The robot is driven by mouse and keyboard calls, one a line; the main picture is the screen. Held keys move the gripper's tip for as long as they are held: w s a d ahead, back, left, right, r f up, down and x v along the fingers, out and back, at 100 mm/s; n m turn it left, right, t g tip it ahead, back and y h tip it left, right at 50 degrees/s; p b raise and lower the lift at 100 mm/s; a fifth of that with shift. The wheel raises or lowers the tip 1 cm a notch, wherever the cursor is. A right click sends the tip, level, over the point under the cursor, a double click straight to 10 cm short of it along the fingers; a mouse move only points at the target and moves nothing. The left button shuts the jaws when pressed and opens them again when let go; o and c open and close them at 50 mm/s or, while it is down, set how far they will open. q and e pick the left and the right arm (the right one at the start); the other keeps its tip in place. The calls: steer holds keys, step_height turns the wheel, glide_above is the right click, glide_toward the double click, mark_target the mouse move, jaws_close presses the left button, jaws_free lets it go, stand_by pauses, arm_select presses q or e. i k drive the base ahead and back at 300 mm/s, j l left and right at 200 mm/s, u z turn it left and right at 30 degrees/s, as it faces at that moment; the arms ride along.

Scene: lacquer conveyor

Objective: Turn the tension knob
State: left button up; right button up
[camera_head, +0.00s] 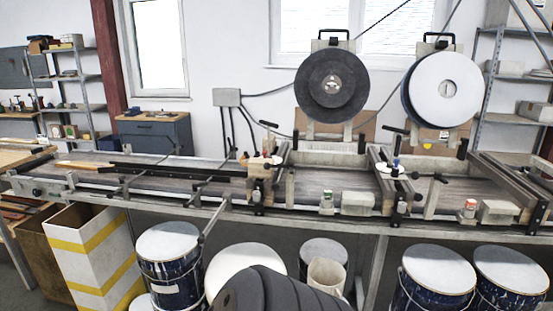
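The conveyor (215,180) runs across the middle of the view, with a grey belt between metal side rails. Several small black knobs and handles sit on its frame. One dark knob (36,192) is at the far left end of the near rail. Another dark knob (258,196) is on the middle block's front, and a third (396,219) is on the block further right. I cannot tell which one is the tension knob, and they are too small to show how they are turned. Neither of my grippers is in view.
Two large discs, one black (317,88) and one white (428,91), stand upright behind the belt. Blue paint drums (170,270) stand below it, beside a yellow-striped white box (72,245). A dark ribbed shape covers the bottom middle.

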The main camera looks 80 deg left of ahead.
mark_target(37, 192)
steer(key=u, duration=4.05)
steer(key=i+j+u, duration=0.1)
steer(key=u, duration=0.15)
steer(key=i+j+z, duration=0.1)
steer(key=i, duration=0.3)
steer(key=i+j+z, duration=0.1)
steer(key=i+j, duration=0.25)
steer(key=i+j+z, duration=0.1)
steer(key=i+j, duration=0.2)
steer(key=i, duration=0.15)
